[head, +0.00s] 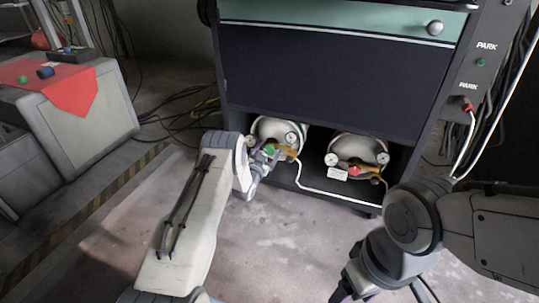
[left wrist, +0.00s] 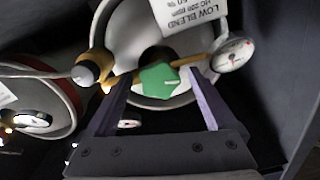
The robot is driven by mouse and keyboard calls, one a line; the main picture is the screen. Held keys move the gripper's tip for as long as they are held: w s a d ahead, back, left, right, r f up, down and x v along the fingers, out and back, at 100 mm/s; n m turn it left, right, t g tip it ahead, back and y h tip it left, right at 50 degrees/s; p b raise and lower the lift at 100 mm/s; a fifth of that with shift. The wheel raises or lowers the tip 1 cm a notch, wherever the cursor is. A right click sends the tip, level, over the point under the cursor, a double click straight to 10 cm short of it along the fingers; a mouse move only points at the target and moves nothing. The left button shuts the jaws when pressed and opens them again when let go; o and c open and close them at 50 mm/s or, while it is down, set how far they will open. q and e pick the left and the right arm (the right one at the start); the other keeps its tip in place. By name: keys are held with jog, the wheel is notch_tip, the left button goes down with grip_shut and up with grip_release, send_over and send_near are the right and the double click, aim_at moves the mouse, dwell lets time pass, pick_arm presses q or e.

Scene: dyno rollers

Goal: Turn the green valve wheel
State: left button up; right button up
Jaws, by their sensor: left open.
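The green valve wheel (head: 268,150) is on the left gas cylinder in the low bay of the cabinet. In the left wrist view the wheel (left wrist: 158,80) is a green faceted knob in front of the cylinder's pale round end. My left gripper (head: 263,156) is at the wheel, partly covering it in the head view. In the left wrist view its two fingers (left wrist: 159,88) are apart, one on each side of the wheel; I cannot tell whether they touch it. My right gripper (head: 345,288) hangs low at the bottom of the head view, its fingers partly cut off.
A second cylinder with a red valve wheel (head: 355,170) and gauges lies to the right. A label (left wrist: 188,12) and a gauge (left wrist: 233,54) sit close to the left fingers. A white hose (head: 325,191) runs along the bay's front. Open floor (head: 270,245) lies before the cabinet.

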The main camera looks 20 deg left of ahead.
pick_arm(q)
jog(key=shift+w+r, duration=0.1)
jog(key=shift+w, duration=0.15)
jog(key=c, duration=1.4)
